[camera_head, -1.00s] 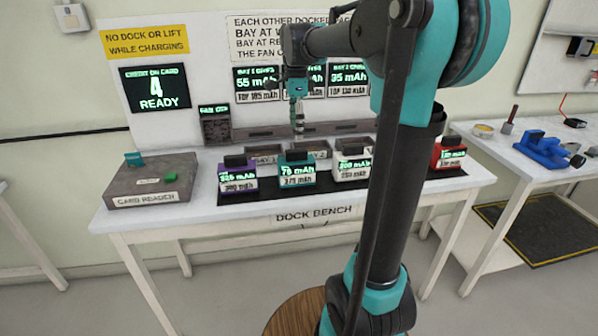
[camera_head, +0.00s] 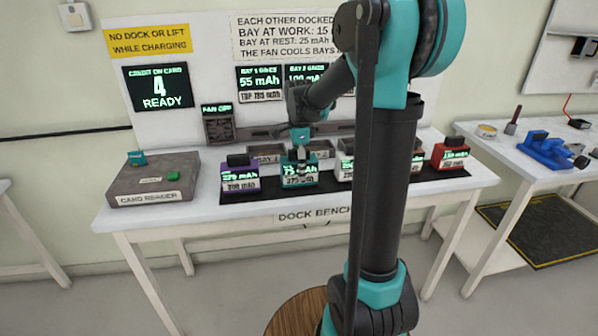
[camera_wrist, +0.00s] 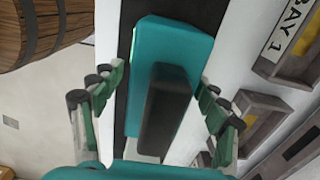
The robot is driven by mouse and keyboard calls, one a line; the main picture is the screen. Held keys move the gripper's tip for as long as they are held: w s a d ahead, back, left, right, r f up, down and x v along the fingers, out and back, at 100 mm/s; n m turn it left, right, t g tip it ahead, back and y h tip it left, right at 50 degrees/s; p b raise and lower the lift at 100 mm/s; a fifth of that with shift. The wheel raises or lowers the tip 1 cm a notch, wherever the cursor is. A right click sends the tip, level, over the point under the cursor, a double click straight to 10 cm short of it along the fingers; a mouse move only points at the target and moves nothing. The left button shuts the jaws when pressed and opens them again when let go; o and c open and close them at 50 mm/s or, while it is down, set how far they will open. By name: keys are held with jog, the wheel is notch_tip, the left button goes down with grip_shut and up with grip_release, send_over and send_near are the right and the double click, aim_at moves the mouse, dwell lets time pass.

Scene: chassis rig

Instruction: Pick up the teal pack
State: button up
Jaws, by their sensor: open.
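The teal pack (camera_head: 299,175) stands on the black strip of the dock bench, between a purple pack and a white pack. In the wrist view the teal pack (camera_wrist: 172,50) lies between my fingers, with its dark top handle (camera_wrist: 165,108) facing the camera. My gripper (camera_head: 300,153) is directly over the pack, pointing down. In the wrist view my gripper (camera_wrist: 160,95) is open, one finger on each side of the handle, with gaps between fingers and handle. Part of the pack's front is covered by the gripper in the head view.
The purple pack (camera_head: 240,178) is close on the left and the white pack (camera_head: 345,165) close on the right. A red pack (camera_head: 451,153) is farther right. Bay trays (camera_head: 267,149) stand behind the packs. A card reader (camera_head: 154,180) sits at the bench's left end.

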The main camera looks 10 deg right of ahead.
jog(key=shift+f, duration=0.8)
jog(key=shift+c, duration=0.2)
grip_shut()
